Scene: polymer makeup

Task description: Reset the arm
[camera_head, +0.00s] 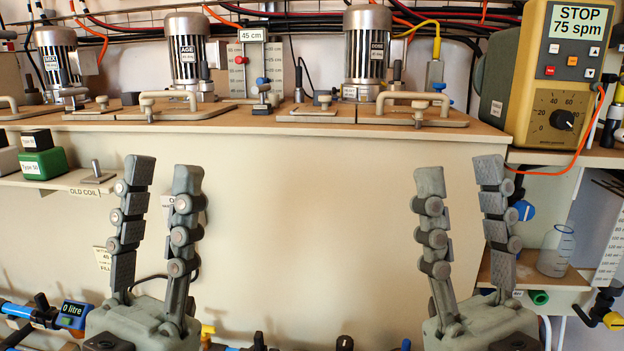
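My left gripper (163,178) is at the lower left, its fingers pointing up and spread apart, with nothing between them. My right gripper (459,177) is at the lower right, also pointing up, open and empty. Both are in front of the pale cabinet front (310,230), below the counter edge. Neither appears to touch anything. The arms behind the grippers are out of view.
A counter (270,125) at the back carries motors labelled MIX (58,62), AGE (188,50) and DOSE (366,45). A yellow control box reading STOP 75 spm (568,70) stands right. Pipes run along the bottom.

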